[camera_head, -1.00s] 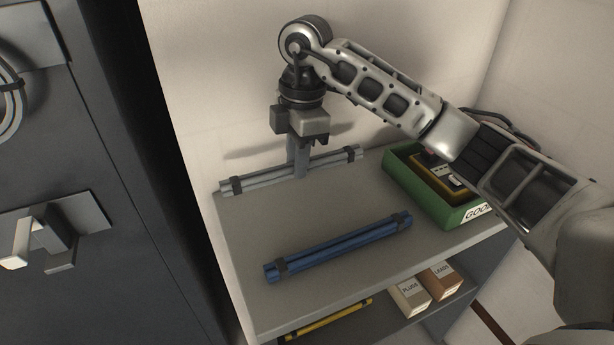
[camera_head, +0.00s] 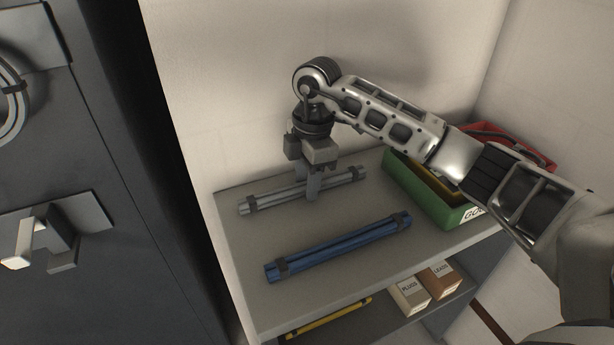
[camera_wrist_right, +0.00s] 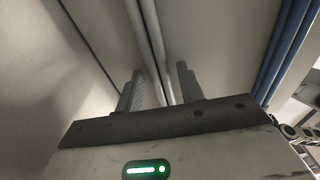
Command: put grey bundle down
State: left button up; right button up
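The grey bundle (camera_head: 278,195), pale rods with a dark band near each end, lies on the top shelf (camera_head: 235,245) near the back wall. My right gripper (camera_head: 312,188) is over it, pointing down, with one finger on each side. In the right wrist view the grey bundle (camera_wrist_right: 145,35) runs between the two fingers of my right gripper (camera_wrist_right: 160,85). The fingers stand apart, with a gap showing beside the rods, so it looks open around the bundle. My left gripper is not in view.
A blue bundle (camera_head: 340,246) lies nearer the front of the shelf. A green bin (camera_head: 425,196) stands at the right, with a red bin (camera_head: 535,157) behind it. Small boxes (camera_head: 408,297) and a yellow bundle (camera_head: 330,317) are on the lower shelf. A dark cabinet (camera_head: 110,200) is at the left.

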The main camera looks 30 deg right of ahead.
notch_tip(320, 180, up, 12)
jog(key=d, duration=0.1)
jog(key=shift+r, duration=0.15)
dwell(0.5)
dwell(0.4)
